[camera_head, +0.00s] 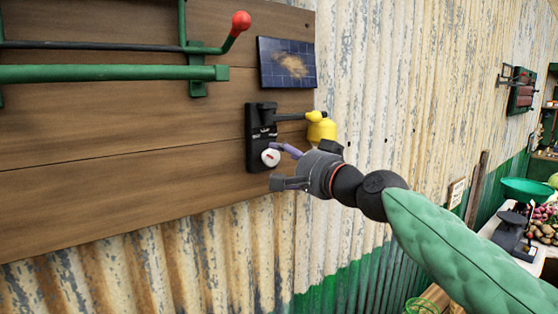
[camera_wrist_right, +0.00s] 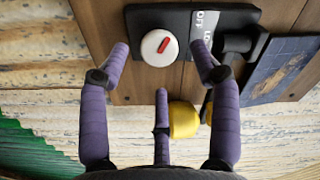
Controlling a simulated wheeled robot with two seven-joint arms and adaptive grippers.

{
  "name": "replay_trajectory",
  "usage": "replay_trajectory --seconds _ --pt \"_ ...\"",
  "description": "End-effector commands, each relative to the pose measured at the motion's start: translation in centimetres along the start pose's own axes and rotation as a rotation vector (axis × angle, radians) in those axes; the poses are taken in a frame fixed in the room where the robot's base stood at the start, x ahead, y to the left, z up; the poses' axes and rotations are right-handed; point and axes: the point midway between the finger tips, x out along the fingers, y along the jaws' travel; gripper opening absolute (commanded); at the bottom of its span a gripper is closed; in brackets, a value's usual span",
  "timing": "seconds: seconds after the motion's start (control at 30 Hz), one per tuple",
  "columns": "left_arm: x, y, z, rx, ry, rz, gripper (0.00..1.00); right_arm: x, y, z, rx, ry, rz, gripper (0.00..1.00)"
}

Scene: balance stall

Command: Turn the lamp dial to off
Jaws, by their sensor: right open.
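The lamp dial (camera_head: 270,157) is a white round knob with a red mark, low on a black plate (camera_head: 256,126) fixed to the wooden board. In the right wrist view the dial (camera_wrist_right: 159,47) shows whole, with a label reading "OFF" (camera_wrist_right: 206,24) beside it on the plate. My right gripper (camera_head: 279,165) is just in front of the dial. Its purple fingers (camera_wrist_right: 162,62) are open and spread on either side of the dial, with no visible contact. A yellow lamp (camera_head: 322,130) hangs on a black arm right of the plate. My left gripper is not in view.
A dark blue solar panel (camera_head: 286,62) is mounted above the plate. Green rails and a red-knobbed lever (camera_head: 241,22) are at upper left. Corrugated wall (camera_head: 400,90) surrounds the board (camera_head: 120,150). A stall table with a green bowl (camera_head: 526,190) stands at far right.

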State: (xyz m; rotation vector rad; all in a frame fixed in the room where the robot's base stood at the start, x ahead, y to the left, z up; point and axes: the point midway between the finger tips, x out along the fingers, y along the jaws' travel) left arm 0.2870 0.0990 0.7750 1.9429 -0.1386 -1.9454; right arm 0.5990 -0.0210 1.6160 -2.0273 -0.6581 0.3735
Motion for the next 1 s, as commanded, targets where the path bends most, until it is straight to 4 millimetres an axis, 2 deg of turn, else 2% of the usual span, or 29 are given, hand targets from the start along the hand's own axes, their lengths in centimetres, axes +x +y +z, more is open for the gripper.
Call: replay_trajectory --seconds 0.3,0.5,0.7,1.0 --pt "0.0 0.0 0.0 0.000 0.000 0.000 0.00 -5.4 0.0 -0.1 -0.001 0.003 0.000 0.63" --pt "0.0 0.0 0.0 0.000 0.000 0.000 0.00 -8.0 0.1 -0.1 0.000 0.002 0.000 0.63" --pt "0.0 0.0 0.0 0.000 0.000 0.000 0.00 -9.1 0.1 0.0 -0.001 0.001 0.001 0.63" --pt "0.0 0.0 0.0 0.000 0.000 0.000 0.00 -9.2 0.1 0.0 -0.001 0.001 0.001 0.63"
